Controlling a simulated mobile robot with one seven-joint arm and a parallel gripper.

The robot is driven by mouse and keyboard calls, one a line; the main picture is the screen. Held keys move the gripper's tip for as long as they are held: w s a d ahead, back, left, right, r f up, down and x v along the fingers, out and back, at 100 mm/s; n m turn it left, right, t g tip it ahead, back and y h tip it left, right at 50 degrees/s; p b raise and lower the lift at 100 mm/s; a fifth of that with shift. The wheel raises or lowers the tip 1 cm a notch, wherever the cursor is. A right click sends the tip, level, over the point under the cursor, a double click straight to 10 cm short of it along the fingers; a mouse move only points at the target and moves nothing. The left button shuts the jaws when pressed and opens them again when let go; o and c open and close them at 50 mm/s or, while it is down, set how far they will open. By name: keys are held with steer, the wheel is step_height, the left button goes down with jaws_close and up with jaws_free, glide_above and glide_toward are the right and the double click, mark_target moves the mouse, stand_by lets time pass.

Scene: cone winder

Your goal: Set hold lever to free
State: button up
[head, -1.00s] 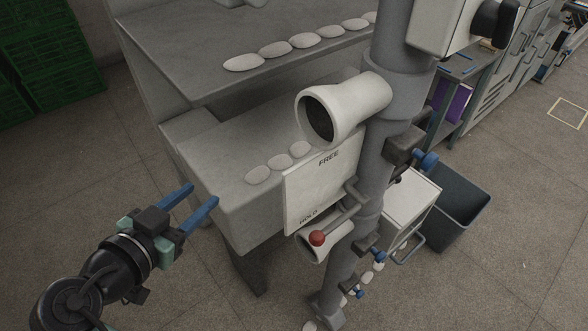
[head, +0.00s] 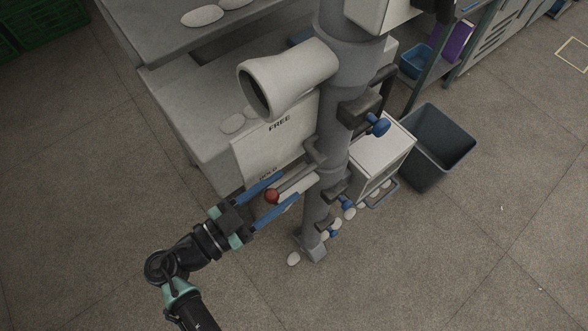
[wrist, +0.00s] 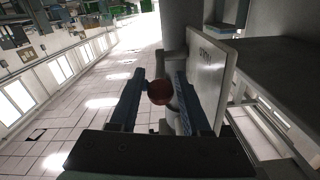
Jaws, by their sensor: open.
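The hold lever is a grey rod with a red ball knob (head: 271,196), mounted on the grey column. The knob sits by the lower HOLD end of a white plate (head: 272,145); the word FREE is at the plate's upper end. My gripper (head: 280,192) is open, with its blue fingers on either side of the knob. In the wrist view the red knob (wrist: 160,92) shows between the two fingers, near their tips. I cannot tell whether either finger touches it.
A pale funnel-shaped cone (head: 285,78) juts out above the plate. Blue knobs (head: 378,125) stick out from the column (head: 335,120). A dark open bin (head: 428,150) stands to the right.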

mark_target(294, 178)
steer(key=shift+p+x, duration=0.45)
steer(key=shift+x, duration=1.45)
jaws_close()
